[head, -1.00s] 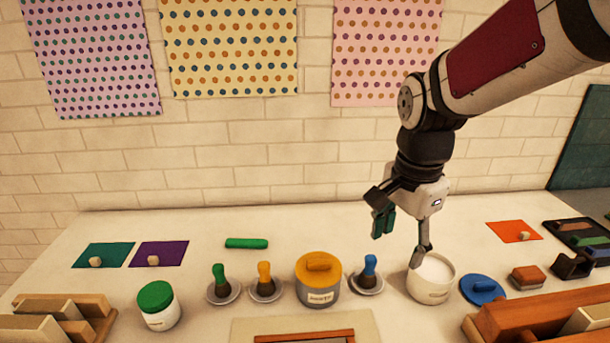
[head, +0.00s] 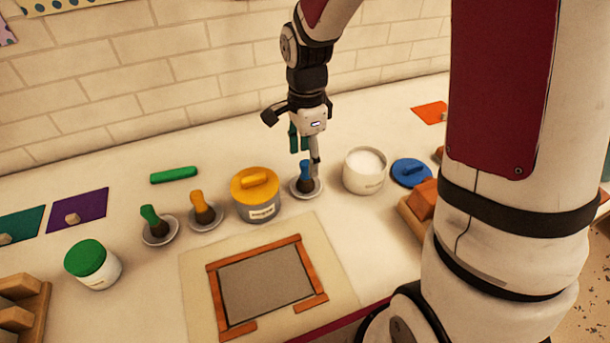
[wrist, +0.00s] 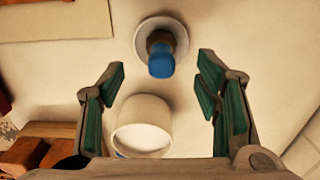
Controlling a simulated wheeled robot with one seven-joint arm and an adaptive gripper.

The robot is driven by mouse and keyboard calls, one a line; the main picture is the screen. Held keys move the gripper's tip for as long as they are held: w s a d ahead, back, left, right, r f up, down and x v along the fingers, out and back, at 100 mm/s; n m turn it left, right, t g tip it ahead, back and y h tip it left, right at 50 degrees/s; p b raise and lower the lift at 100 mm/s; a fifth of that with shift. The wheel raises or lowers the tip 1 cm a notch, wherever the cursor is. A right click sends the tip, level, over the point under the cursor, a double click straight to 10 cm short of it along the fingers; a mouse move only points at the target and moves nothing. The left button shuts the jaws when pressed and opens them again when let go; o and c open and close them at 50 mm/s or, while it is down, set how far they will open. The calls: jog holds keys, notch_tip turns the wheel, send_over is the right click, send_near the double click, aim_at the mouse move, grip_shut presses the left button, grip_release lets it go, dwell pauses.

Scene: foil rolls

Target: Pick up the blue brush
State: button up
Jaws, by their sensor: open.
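The blue brush (head: 306,175) stands bristles down on a small round saucer (head: 316,190), between the yellow-lidded pot and the open white pot. In the wrist view the brush's blue handle end (wrist: 161,62) points up at the camera. My gripper (head: 305,152) is just above and behind the brush, with one finger partly overlapping it in the head view. In the wrist view my gripper (wrist: 160,80) is open, its green-padded fingers wide apart. The brush lies between them sideways, a little beyond the fingertips. Nothing is held.
An open white pot (head: 365,172) stands right of the brush; in the wrist view the pot (wrist: 142,122) lies between the fingers. A yellow-lidded pot (head: 256,196) is close on the left. A green brush (head: 152,218) and a yellow brush (head: 201,208) stand further left. A framed screen (head: 266,287) lies in front.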

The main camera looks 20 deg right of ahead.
aim_at(306, 174)
jog(key=shift+f, duration=3.15)
jog(key=c, duration=1.3)
